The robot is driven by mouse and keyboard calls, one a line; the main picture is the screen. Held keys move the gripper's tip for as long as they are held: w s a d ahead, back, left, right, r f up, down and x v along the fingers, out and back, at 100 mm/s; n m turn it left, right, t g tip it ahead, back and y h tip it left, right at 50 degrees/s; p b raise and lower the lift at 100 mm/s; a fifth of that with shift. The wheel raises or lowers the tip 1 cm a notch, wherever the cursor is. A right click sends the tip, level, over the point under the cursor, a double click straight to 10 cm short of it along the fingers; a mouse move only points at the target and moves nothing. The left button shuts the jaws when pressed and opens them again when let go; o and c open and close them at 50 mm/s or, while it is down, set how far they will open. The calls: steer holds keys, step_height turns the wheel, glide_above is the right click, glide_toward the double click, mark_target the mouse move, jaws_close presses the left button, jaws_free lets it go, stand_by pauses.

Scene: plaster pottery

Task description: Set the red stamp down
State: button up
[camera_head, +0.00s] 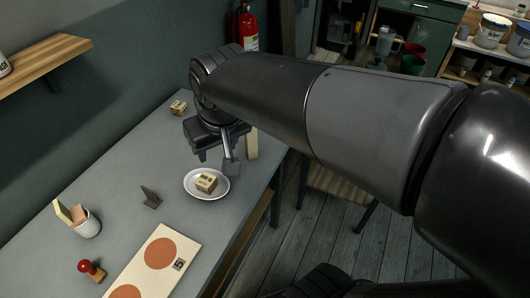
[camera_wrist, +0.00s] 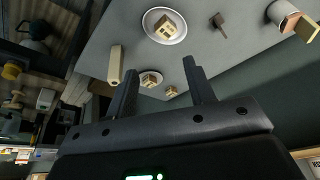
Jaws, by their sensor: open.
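The red stamp (camera_head: 85,266), with a round red knob and a wooden base, rests on the grey table (camera_head: 120,165) at the lower left in the head view. It is well apart from my gripper and is not seen in the wrist view. My gripper (camera_head: 217,162) is over the far part of the table, near a white plate (camera_head: 191,194). In the wrist view my gripper (camera_wrist: 160,66) has its two dark fingers spread wide with nothing held. A small block on a white saucer (camera_wrist: 141,82) shows beyond and between them.
A board with reddish discs (camera_head: 185,243) lies right of the stamp. A cup (camera_head: 87,229) holding pieces and a small dark object (camera_head: 151,199) stand on the table. A cream upright block (camera_head: 252,146) and a small block (camera_head: 178,107) are farther back. The left-middle tabletop is clear.

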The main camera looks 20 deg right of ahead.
steer(key=s+d, duration=0.2)
steer(key=d, duration=0.1)
steer(key=s+d+m+t, duration=0.1)
steer(key=s+d, duration=0.1)
steer(key=d, duration=0.1)
steer(key=s+d+m+h, duration=0.1)
steer(key=s+d, duration=0.2)
steer(key=shift+d+f+t, duration=0.15)
steer(key=shift+d+t, duration=0.2)
steer(key=shift+t, duration=0.05)
steer(key=shift+o, duration=0.5)
steer(key=shift+s+d+m, duration=0.2)
steer(key=shift+m, duration=0.1)
